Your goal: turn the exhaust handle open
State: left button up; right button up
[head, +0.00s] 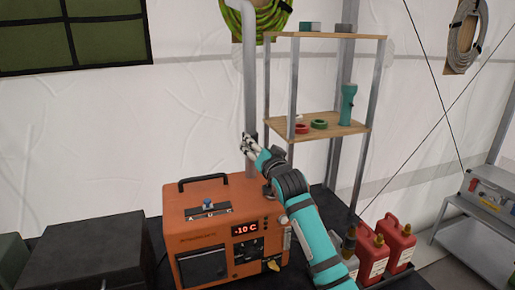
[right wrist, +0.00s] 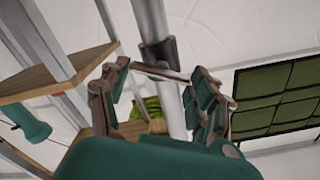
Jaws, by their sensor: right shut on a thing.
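The grey exhaust pipe (head: 250,75) rises behind the orange heater (head: 225,232), whose display reads -10 C. The pipe also shows in the right wrist view (right wrist: 147,18), with a dark collar (right wrist: 158,52) around it. My right gripper (head: 247,143) is at the pipe, above the heater's back right. My left gripper is not in view.
A shelf rack (head: 328,124) with a teal flashlight (head: 347,104) and tape rolls stands right of the pipe. Red fuel cans (head: 398,238) stand at lower right. A dark case (head: 85,245) is left of the heater. The tent wall is close behind.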

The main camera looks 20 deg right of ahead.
jog(key=shift+d+f+m+p, duration=0.1)
jog(key=shift+m+p, duration=1.55)
jog(key=shift+m, duration=1.3)
jog(key=shift+f+m+p, duration=0.1)
jog(key=shift+m+p, duration=1.5)
jog(key=shift+m, duration=1.35)
jog(key=o, duration=1.2)
